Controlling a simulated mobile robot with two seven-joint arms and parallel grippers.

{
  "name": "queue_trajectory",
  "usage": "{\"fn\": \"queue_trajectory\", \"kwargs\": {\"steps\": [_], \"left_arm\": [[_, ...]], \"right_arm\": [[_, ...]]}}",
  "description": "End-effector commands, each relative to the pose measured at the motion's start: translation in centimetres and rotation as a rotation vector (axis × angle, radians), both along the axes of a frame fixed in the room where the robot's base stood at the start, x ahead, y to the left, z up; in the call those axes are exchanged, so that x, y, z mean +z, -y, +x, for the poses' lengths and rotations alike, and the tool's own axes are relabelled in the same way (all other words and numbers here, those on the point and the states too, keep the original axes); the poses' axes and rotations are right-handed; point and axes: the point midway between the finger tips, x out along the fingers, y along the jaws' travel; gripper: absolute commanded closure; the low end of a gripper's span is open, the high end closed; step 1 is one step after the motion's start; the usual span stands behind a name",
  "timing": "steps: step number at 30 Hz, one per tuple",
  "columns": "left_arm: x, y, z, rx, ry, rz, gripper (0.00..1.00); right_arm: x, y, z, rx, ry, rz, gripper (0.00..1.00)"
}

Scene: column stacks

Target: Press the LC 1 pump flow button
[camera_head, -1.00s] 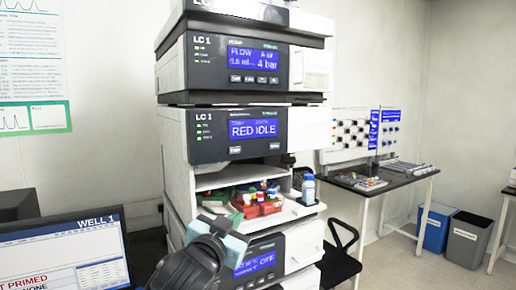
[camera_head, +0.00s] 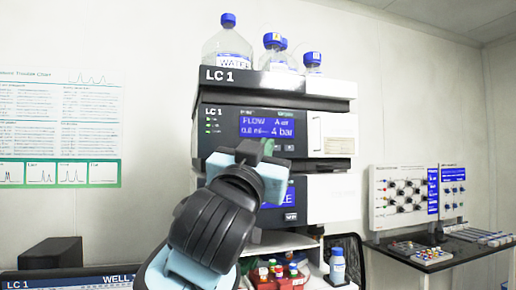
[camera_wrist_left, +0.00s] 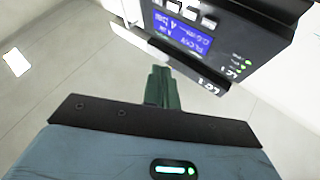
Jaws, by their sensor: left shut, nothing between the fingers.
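The LC 1 pump module (camera_head: 225,122) is the dark-fronted unit high in the stack, with a blue FLOW screen (camera_head: 267,127). Two small buttons (camera_head: 284,148) show below the screen; my gripper hides the left part of that row. In the left wrist view the panel is upside down, with its screen (camera_wrist_left: 183,38) and button row (camera_wrist_left: 185,12). My left gripper (camera_head: 266,148) is shut and empty, its green fingertips in front of the panel's lower edge. The fingers (camera_wrist_left: 161,88) also show in the wrist view; contact cannot be told. My right gripper is not in view.
Bottles (camera_head: 228,48) stand on top of the stack. A second module (camera_head: 335,198) sits below the pump, partly hidden by my arm. A side table (camera_head: 440,258) stands at right.

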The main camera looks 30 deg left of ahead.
Motion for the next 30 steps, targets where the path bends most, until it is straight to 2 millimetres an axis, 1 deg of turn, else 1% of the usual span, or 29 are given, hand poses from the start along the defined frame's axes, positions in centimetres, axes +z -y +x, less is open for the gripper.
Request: {"fn": "queue_trajectory", "kwargs": {"steps": [10,14,30], "left_arm": [[0.0,0.0,0.0,0.0,0.0,0.001,1.0],[0.0,-0.5,0.4,0.002,-0.001,0.001,1.0],[-0.1,-5.2,4.5,0.002,-0.002,0.0,1.0]], "right_arm": [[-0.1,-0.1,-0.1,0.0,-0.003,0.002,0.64],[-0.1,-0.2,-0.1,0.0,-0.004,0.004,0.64],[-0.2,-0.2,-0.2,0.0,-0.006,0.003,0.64]]}}
